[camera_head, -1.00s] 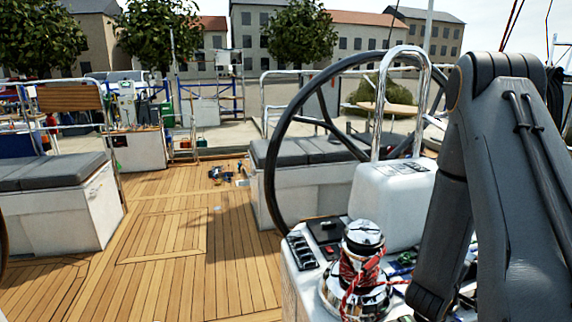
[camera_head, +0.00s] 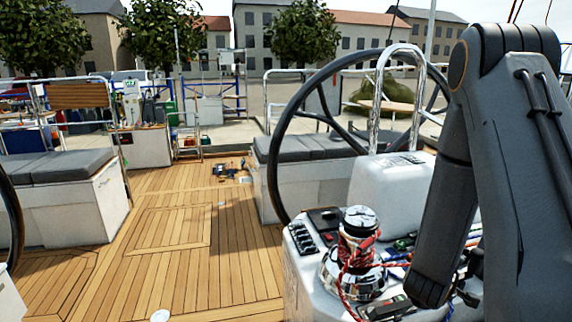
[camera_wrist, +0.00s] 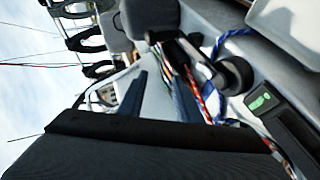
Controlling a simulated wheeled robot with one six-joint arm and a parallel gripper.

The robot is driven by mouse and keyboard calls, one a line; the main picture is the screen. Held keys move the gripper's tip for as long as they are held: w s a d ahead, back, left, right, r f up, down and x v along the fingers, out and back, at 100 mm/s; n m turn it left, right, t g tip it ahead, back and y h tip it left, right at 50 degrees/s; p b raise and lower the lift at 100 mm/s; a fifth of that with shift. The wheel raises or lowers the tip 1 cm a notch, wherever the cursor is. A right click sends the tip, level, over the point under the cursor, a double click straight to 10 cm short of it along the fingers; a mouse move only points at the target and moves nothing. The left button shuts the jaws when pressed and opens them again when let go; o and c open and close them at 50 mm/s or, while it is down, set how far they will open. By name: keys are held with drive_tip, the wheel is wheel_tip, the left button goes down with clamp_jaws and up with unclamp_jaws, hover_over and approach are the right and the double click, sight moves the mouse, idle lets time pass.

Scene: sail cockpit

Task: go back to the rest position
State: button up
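My grey arm (camera_head: 510,170) fills the right side of the head view, bent at the elbow, with the forearm reaching down beside the winch. The wrist view shows a large dark grey surface (camera_wrist: 140,152) across the bottom, a black rounded fitting (camera_wrist: 236,75) and blue and red-white ropes (camera_wrist: 207,90) close by. I see nothing held.
A chrome winch (camera_head: 357,275) wrapped with red rope stands on the white console, close to my forearm. The black steering wheel (camera_head: 277,140) rises behind it. A cushioned bench (camera_head: 70,205) is at left. The teak deck (camera_head: 165,245) between is mostly clear, with small items farther back.

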drive_tip(key=s+a+f+m+g+y+b, duration=0.15)
drive_tip(key=a+y, duration=0.25)
drive_tip(key=a, duration=0.6)
drive_tip(key=a+f+m+g+y+b, duration=0.1)
drive_tip(key=a+f+y+b, duration=0.3)
drive_tip(key=a, duration=0.6)
drive_tip(key=s+a+r+m+g+y+b, duration=0.1)
drive_tip(key=s+a+r+g, duration=0.1)
drive_tip(key=s, duration=0.6)
drive_tip(key=s+a+r+m+g+y+b, duration=0.1)
drive_tip(key=s+a+g+b, duration=0.1)
drive_tip(key=s+a+g, duration=0.2)
drive_tip(key=s+a, duration=0.2)
drive_tip(key=s, duration=0.2)
drive_tip(key=shift+s+a+r, duration=0.2)
drive_tip(key=shift+a+r, duration=0.05)
drive_tip(key=shift+r, duration=0.1)
drive_tip(key=shift+m+g, duration=0.25)
